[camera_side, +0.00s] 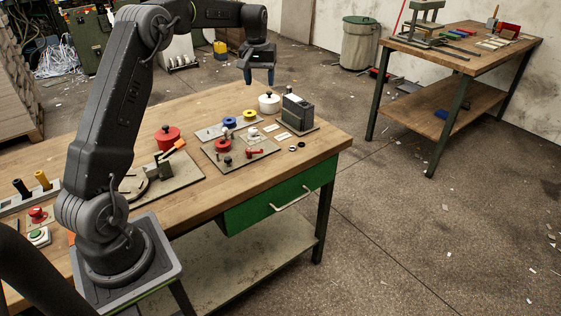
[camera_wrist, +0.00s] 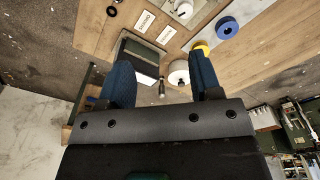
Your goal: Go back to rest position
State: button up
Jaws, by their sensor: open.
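My gripper (camera_side: 258,76) hangs over the far edge of the wooden workbench (camera_side: 85,136), fingers pointing down, well above the top. In the wrist view my gripper (camera_wrist: 163,82) shows two blue fingers spread apart with nothing held between them. Below it stand a grey box-shaped device (camera_side: 298,110) and a white round pot with a black knob (camera_side: 269,103). In the wrist view the device (camera_wrist: 137,58) lies near the left finger, and the white pot (camera_wrist: 179,72) is partly behind the right finger.
A red pot (camera_side: 167,138), a blue spool (camera_side: 229,123), a yellow spool (camera_side: 250,115) and a plate with red and black knobs (camera_side: 236,150) stand on the bench. A second table (camera_side: 470,55) and a grey bin (camera_side: 359,45) are farther back. The air around my gripper is clear.

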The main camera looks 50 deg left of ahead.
jog(key=s+d+r+m+t, duration=0.1)
jog(key=s+d+r, duration=0.25)
jog(key=d, duration=0.25)
jog(key=s+d+r+m+t, duration=0.1)
jog(key=s+d+r+m, duration=0.1)
jog(key=s+d+r, duration=0.3)
jog(key=s+d+r+m, duration=0.1)
jog(key=s+d, duration=0.1)
jog(key=d, duration=0.4)
jog(key=s+d+f+m+t, duration=0.1)
jog(key=s+d+f+m, duration=0.1)
jog(key=s+d, duration=0.3)
jog(key=s+d+f+m+t, duration=0.2)
jog(key=s+d, duration=0.4)
jog(key=s, duration=0.7)
jog(key=shift+s+d+f+m, duration=0.3)
jog(key=shift+s+f+m, duration=0.1)
jog(key=shift+m, duration=0.2)
